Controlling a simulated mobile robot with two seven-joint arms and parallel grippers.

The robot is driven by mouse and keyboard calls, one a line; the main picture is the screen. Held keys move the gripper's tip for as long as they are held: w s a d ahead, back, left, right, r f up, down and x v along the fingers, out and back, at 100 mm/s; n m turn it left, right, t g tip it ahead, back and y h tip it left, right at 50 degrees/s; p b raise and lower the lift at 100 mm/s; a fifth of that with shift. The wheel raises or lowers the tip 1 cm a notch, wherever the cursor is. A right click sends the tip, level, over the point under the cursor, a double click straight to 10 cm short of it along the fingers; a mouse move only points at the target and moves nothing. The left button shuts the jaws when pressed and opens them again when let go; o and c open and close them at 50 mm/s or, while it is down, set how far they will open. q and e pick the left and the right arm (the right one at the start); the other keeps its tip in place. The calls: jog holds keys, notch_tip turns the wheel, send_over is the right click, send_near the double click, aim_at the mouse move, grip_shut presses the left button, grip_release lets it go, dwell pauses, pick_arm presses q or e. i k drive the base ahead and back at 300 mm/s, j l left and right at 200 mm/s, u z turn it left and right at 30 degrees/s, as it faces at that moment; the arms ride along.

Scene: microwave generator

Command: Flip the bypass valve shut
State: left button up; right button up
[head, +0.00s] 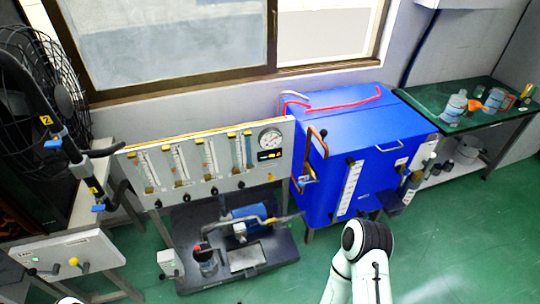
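No label marks the bypass valve, and I cannot tell which fitting it is. A bent copper-coloured pipe (322,142) runs down the front left of the blue cabinet (365,135). My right arm's white link rises at the bottom centre right, but neither gripper shows in the head view.
A flowmeter panel (215,160) with a round gauge (270,139) stands at centre. Below it, a pump sits on a dark base (245,258). A black fan (45,85) is at upper left. A green-topped table (480,118) with bottles is at right. Green floor is clear at lower right.

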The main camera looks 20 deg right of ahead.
aim_at(73, 261)
jog(key=u, duration=1.4)
